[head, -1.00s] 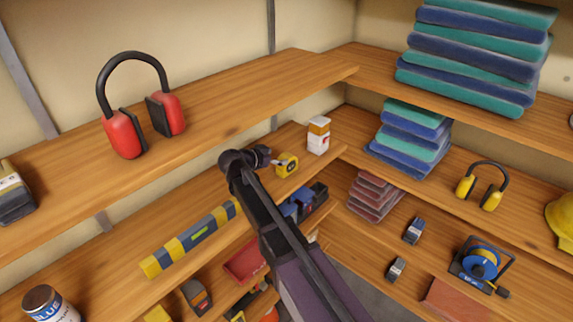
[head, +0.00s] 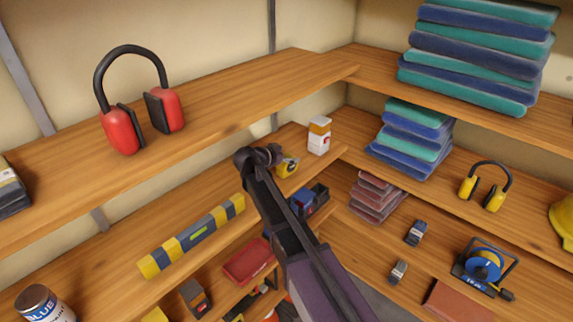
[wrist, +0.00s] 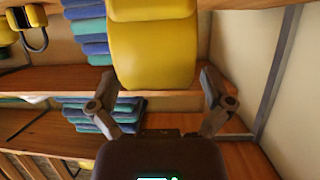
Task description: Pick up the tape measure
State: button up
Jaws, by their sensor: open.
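The yellow tape measure (head: 289,167) stands on the middle shelf on the left side, near the corner. In the head view my gripper (head: 266,157) is right beside it and hides part of it. In the wrist view the tape measure (wrist: 152,55) is large and close ahead. My gripper (wrist: 158,88) is open there, with one finger to each side of the tape measure's near end. I cannot tell whether either finger touches it.
A white and orange box (head: 319,136) stands just right of the tape measure. The upper shelf (head: 225,105) with red earmuffs (head: 123,130) is above. A blue item (head: 302,202) sits below.

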aim_at(289, 155)
jog(key=shift+c, duration=0.2)
grip_shut()
jog(key=shift+r, duration=0.15)
jog(key=shift+s+d+r+p, duration=0.15)
jog(key=shift+d+r+p, duration=0.05)
jog(key=shift+r+p, duration=0.5)
notch_tip(289, 155, up, 6)
jog(key=p, duration=0.5)
jog(key=shift+f+p, duration=0.25)
jog(key=shift+p, duration=0.1)
jog(key=s+d, duration=1.2)
jog(key=d, duration=0.3)
jog(key=shift+d, duration=0.25)
jog(key=shift+f, duration=0.1)
